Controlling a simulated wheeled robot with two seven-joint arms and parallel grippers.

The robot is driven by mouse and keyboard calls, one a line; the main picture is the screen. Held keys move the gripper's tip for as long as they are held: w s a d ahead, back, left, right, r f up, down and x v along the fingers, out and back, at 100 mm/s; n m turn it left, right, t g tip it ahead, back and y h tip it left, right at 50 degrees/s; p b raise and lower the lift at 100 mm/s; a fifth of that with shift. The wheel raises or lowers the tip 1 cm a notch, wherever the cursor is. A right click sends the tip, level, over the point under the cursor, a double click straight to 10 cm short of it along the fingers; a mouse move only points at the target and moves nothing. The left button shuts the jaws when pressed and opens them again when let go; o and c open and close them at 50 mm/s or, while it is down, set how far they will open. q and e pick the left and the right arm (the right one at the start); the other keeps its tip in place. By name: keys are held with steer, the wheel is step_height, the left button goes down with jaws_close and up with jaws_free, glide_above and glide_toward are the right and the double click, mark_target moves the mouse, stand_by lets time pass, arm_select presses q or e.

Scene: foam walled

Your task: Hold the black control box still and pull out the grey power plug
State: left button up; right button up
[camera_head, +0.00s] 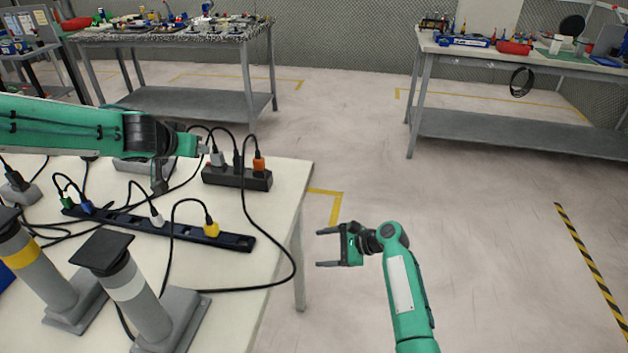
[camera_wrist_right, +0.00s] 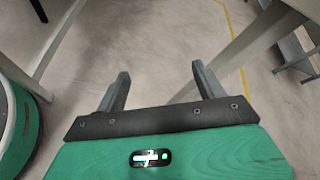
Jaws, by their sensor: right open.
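The black control box (camera_head: 230,178) lies near the far right corner of the white table. The grey power plug (camera_head: 217,158) stands upright in its left end, with a black plug and an orange plug beside it to the right. My left gripper (camera_head: 203,148) is just left of the grey plug; whether it touches the plug, and whether its jaws are open, I cannot tell. My right gripper (camera_head: 322,248) is open and empty, out past the table's right edge and apart from the box. Its two fingers also show apart in the right wrist view (camera_wrist_right: 160,72).
A long black power strip (camera_head: 140,224) with several plugs lies in front of the box. Two grey posts (camera_head: 130,290) stand at the front left. The floor on the right is clear.

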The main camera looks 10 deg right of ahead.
mark_target(267, 173)
steer(key=w+a+r+m+t+y, duration=0.1)
steer(key=w+r+m+y, duration=0.3)
steer(key=r, duration=0.5)
steer(key=w+a+r+m+y, duration=0.1)
steer(key=w+r, duration=0.4)
steer(key=r, duration=0.3)
steer(key=x, duration=1.3)
steer(key=shift+w+r, duration=0.2)
steer(key=shift+w, duration=0.1)
